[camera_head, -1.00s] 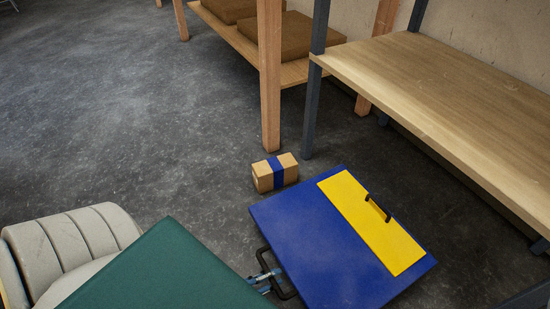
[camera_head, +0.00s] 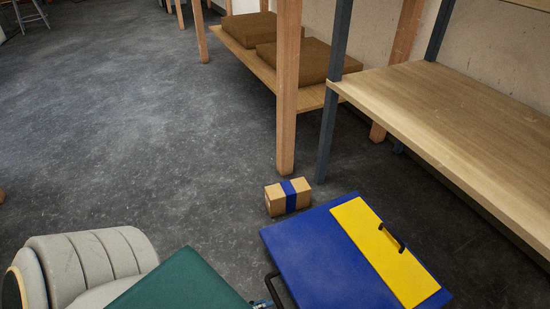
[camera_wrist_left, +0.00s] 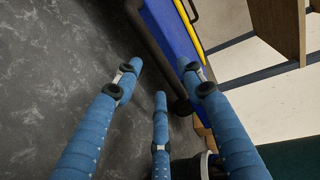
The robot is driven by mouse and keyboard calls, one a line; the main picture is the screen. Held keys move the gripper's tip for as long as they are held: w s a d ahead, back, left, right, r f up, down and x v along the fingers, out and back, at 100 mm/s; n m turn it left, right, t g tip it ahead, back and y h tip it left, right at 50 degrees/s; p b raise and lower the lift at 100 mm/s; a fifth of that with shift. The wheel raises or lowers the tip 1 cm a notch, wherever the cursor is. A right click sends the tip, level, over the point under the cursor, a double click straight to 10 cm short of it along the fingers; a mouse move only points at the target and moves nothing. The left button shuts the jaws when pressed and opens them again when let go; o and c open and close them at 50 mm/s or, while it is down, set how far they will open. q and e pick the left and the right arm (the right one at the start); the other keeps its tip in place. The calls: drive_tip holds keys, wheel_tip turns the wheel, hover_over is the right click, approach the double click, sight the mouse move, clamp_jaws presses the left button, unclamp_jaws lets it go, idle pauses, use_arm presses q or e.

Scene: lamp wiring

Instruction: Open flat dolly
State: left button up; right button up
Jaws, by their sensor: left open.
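The flat dolly is a blue panel (camera_head: 320,262) low over the floor, with a yellow strip (camera_head: 388,255) that carries a small black handle (camera_head: 392,238). A larger black handle (camera_head: 274,287) sits at its left edge. My left gripper (camera_wrist_left: 160,78) has three blue fingers, spread and empty. In the left wrist view, the dark handle bar (camera_wrist_left: 155,45) runs along the blue dolly edge (camera_wrist_left: 172,30), beside and partly behind the fingers; I cannot tell whether they touch it. In the head view only a bit of this gripper shows at the bottom edge. My right gripper is not in view.
A cardboard box with a blue band (camera_head: 288,197) lies on the floor just behind the dolly. A wooden bench (camera_head: 450,120) stands to the right, and a shelf with brown cushions (camera_head: 295,60) stands behind. The grey floor at the left (camera_head: 130,130) is clear.

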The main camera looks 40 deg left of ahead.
use_arm(q)
drive_tip(key=v, duration=0.6)
drive_tip(key=shift+s, duration=0.15)
idle(0.3)
